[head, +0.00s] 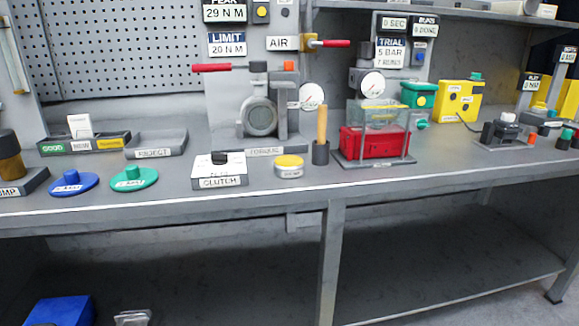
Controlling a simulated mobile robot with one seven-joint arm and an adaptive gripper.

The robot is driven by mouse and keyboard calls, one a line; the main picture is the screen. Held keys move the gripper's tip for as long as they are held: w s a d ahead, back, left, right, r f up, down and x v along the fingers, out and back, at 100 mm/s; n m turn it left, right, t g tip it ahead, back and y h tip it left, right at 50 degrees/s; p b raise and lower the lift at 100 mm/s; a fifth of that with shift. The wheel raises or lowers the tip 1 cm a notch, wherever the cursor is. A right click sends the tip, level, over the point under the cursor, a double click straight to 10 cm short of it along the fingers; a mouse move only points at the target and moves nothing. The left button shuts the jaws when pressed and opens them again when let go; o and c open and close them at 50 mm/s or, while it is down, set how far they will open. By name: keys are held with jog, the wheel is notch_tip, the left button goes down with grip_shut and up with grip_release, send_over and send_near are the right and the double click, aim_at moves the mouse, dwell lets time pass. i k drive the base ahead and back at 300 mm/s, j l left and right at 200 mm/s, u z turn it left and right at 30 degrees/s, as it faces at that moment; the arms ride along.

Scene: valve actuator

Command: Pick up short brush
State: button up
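A light wooden handle (322,124) stands upright in a small dark cup (320,153) near the middle of the bench. It looks like the handle of the short brush; any bristles are hidden in the cup, so I cannot confirm this. A yellow-lidded tin (289,163) stands just left of the cup, and the red actuator box (373,141) in its clear enclosure stands just right of it. My gripper is not in view.
The grey bench (258,194) has a narrow clear strip along its front. A white CLUTCH box (219,170), green disc (134,178) and blue disc (73,182) lie left. A red-handled valve rig (260,112) stands behind. A lower shelf (440,282) runs underneath.

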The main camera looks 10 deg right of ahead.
aim_at(322, 107)
jog(key=i+l, duration=0.1)
jog(key=l, duration=0.3)
jog(key=i+l, duration=0.15)
jog(key=l, duration=0.25)
jog(key=i+l, duration=0.1)
jog(key=l, duration=0.25)
